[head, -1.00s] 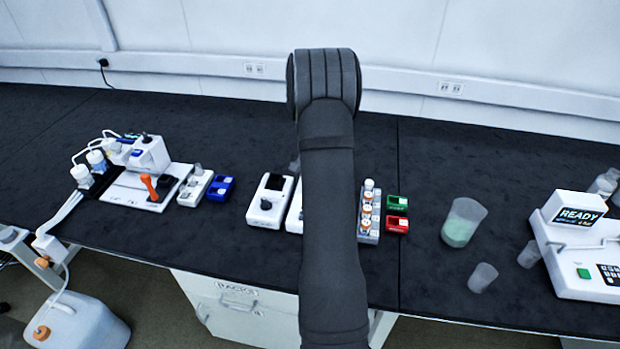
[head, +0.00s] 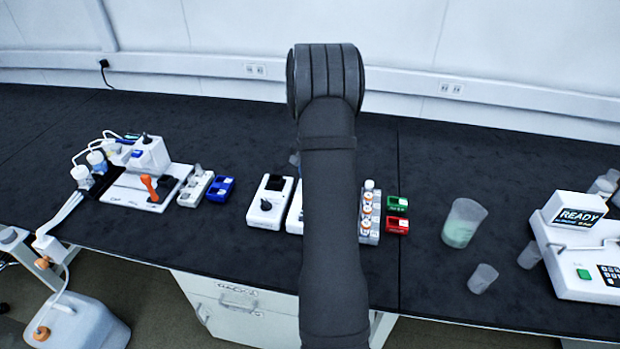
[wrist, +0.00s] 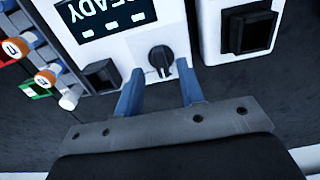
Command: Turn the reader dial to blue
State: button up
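The reader is a white box (wrist: 118,52) with a dark READY display (wrist: 105,12). Its black dial (wrist: 162,59) sits below the display's corner in the wrist view. My gripper (wrist: 158,82) is open, with its two blue fingers apart and nothing between them; the dial lies just beyond the fingertips, between their lines. I cannot tell whether either finger touches it. No blue mark by the dial is clear.
A white box with a black square well (wrist: 248,32) stands close beside the reader; it also shows in the head view (head: 257,213). A rack of orange-ringed vials (head: 368,222) and green (head: 397,203) and red (head: 396,226) blocks lie on the other side. Beakers (head: 462,224) stand further right.

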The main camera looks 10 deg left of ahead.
notch_tip(320, 180, up, 15)
jog(key=shift+f, duration=0.2)
dwell(0.3)
notch_tip(320, 180, down, 17)
jog(key=shift+f, duration=0.15)
dwell(0.5)
jog(key=shift+f, duration=0.2)
jog(key=shift+r+n, duration=0.15)
jog(key=shift+n, duration=0.25)
jog(key=n, duration=0.3)
jog(key=shift+d+n, duration=0.15)
jog(key=shift+n, duration=0.25)
jog(key=n, duration=0.5)
jog(key=shift+w+d, duration=0.1)
jog(key=shift+r, duration=2.05)
